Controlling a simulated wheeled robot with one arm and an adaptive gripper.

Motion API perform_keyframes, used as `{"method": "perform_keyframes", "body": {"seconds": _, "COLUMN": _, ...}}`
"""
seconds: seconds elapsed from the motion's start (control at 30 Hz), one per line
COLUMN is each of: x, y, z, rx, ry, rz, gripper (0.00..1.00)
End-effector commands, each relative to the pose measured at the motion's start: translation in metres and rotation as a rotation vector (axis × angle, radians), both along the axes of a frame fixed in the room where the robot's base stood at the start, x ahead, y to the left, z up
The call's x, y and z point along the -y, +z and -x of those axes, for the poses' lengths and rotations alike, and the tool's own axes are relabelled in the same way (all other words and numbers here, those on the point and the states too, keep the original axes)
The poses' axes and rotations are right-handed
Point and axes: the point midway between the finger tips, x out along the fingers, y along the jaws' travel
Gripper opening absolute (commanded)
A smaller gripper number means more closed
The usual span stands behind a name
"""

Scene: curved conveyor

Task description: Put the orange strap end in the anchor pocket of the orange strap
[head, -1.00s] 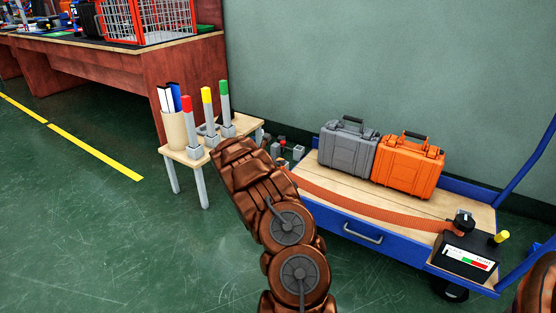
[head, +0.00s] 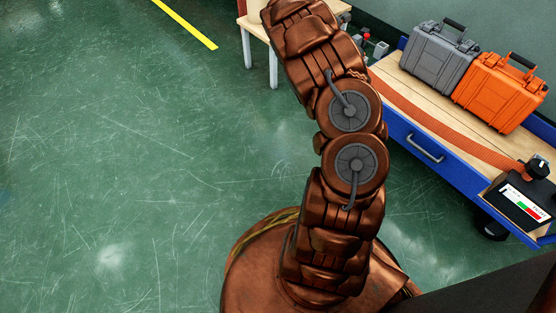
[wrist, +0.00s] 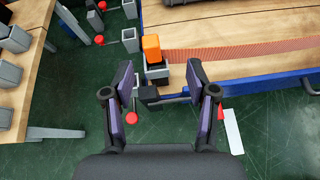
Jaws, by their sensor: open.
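The orange strap (head: 440,122) runs flat along the near side of the cart's wooden deck. In the wrist view the strap (wrist: 250,52) leads left to its bright orange end (wrist: 151,47). The orange end sits at a dark grey block (wrist: 157,72) at the deck's left edge, which looks like the anchor pocket; how deep the end sits in it I cannot tell. My gripper (wrist: 161,75) is open, its fingers apart on either side of the grey block, touching nothing that I can see. In the head view my arm hides the gripper and strap end.
A grey case (head: 437,57) and an orange case (head: 500,92) stand on the cart deck. A black box with a gauge (head: 525,200) is at its near right corner. A wooden side table (wrist: 22,65) stands left of the cart. Red-knobbed fittings (wrist: 131,118) lie between. The floor at left is clear.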

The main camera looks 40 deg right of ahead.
Motion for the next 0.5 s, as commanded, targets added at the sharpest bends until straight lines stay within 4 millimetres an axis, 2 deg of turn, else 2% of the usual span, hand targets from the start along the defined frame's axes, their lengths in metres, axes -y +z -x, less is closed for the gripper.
{"method": "perform_keyframes", "body": {"seconds": 0.03, "x": -0.009, "y": 0.016, "z": 0.004, "rx": 0.036, "ry": -0.036, "rz": 0.004, "gripper": 0.58}}
{"method": "perform_keyframes", "body": {"seconds": 0.2, "x": -0.045, "y": 0.059, "z": 0.034, "rx": 0.193, "ry": -0.212, "rz": -0.003, "gripper": 0.58}}
{"method": "perform_keyframes", "body": {"seconds": 0.37, "x": -0.089, "y": 0.086, "z": 0.063, "rx": 0.341, "ry": -0.374, "rz": -0.035, "gripper": 0.58}}
{"method": "perform_keyframes", "body": {"seconds": 0.5, "x": -0.134, "y": 0.101, "z": 0.091, "rx": 0.462, "ry": -0.515, "rz": -0.081, "gripper": 0.58}}
